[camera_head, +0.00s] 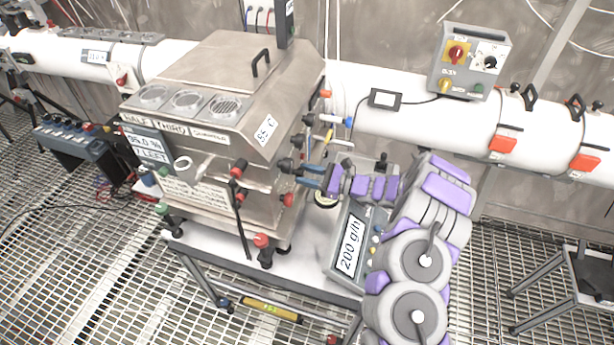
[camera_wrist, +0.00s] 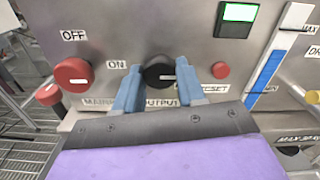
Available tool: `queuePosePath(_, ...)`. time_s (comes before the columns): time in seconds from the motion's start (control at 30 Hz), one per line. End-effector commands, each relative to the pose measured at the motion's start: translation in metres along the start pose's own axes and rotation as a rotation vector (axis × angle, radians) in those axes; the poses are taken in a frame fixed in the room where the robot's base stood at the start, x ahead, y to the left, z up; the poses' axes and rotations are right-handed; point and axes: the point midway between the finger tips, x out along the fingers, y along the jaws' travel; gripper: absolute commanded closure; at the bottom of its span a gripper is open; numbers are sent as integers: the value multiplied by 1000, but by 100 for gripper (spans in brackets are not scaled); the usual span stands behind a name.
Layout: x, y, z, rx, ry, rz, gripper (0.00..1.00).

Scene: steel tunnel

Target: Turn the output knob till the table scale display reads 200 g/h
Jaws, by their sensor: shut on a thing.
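The black output knob (camera_wrist: 158,73) sits on the steel machine's side panel above a partly covered "OUTPUT" label. My gripper (camera_wrist: 160,85) has its two blue fingers on either side of the knob, shut on it. In the head view my gripper (camera_head: 303,172) reaches the machine's right side from the right, and the knob (camera_head: 285,165) shows at its fingertips. The table scale display (camera_head: 349,243) reads "200 g/h" and stands on the table's right part, beside my arm.
The steel machine (camera_head: 222,75) stands on a white-topped table (camera_head: 220,250). Near the knob are a red knob (camera_wrist: 73,73) between OFF and ON, a red button (camera_wrist: 220,70), a lit green display (camera_wrist: 239,13) and a blue level gauge (camera_wrist: 264,75). A grey control box (camera_head: 470,62) sits on the white pipe behind.

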Motion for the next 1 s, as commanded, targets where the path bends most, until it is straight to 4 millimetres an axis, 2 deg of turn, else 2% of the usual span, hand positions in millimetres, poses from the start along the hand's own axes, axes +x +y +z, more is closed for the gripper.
queuePosePath(0.2, 0, -2, 1, -2, -1, -4, 91)
queuePosePath(0.23, 0, -2, 1, -2, -1, -4, 59)
queuePosePath(0.47, 0, -1, 1, -1, 0, -2, 36)
queuePosePath(0.77, -2, -1, 0, 0, 0, -2, 35)
queuePosePath(0.87, -10, -1, 0, 0, 1, -3, 35)
queuePosePath(1.0, -34, -2, 0, 0, 2, -5, 35)
